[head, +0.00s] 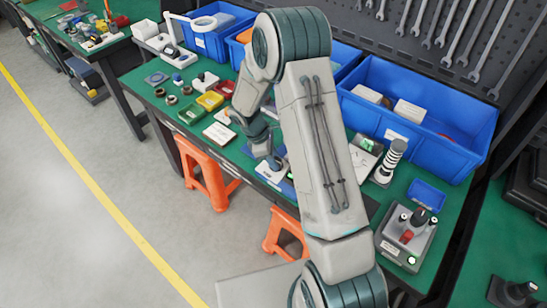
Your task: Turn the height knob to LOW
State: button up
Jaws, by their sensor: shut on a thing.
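My gripper (274,161) points down over the green bench, just above a white plate with blue edging (270,178). Its fingers are shut on a small part that they and the wrist largely hide. I cannot make out the height knob, its pointer or a LOW mark. My forearm covers the bench just right of the gripper.
Blue bins (432,145) line the back under hanging wrenches. Red and yellow trays (210,100) lie left of the gripper. A grey control box (392,243) and a striped post (391,160) stand to the right. Orange stools (203,172) are under the front edge.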

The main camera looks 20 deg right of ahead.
jog(key=shift+n, duration=0.3)
jog(key=n+t+b, duration=0.1)
jog(key=n+b, duration=0.1)
jog(key=n, duration=0.1)
jog(key=shift+s+n+t, duration=0.1)
jog(key=shift+n+t, duration=0.3)
jog(key=n+t, duration=0.1)
jog(key=n, duration=0.1)
jog(key=n+b, duration=0.1)
jog(key=n, duration=0.1)
jog(key=shift+s+n+t, duration=0.2)
jog(key=shift+n+t, duration=0.1)
jog(key=shift+t, duration=0.1)
jog(key=n+t+b, duration=0.1)
jog(key=n, duration=0.2)
jog(key=shift+s+n+y, duration=0.1)
jog(key=shift+n+y, duration=0.2)
jog(key=shift+y, duration=0.1)
jog(key=shift+d+n+t+y+b, duration=0.15)
jog(key=shift+n+t+y+b, duration=0.4)
jog(key=shift+n, duration=1.65)
jog(key=o, duration=1)
jog(key=shift+s, duration=0.1)
jog(key=p+v, duration=0.7)
jog(key=v, duration=0.7)
jog(key=shift+d+p, duration=0.2)
jog(key=shift+p, duration=0.2)
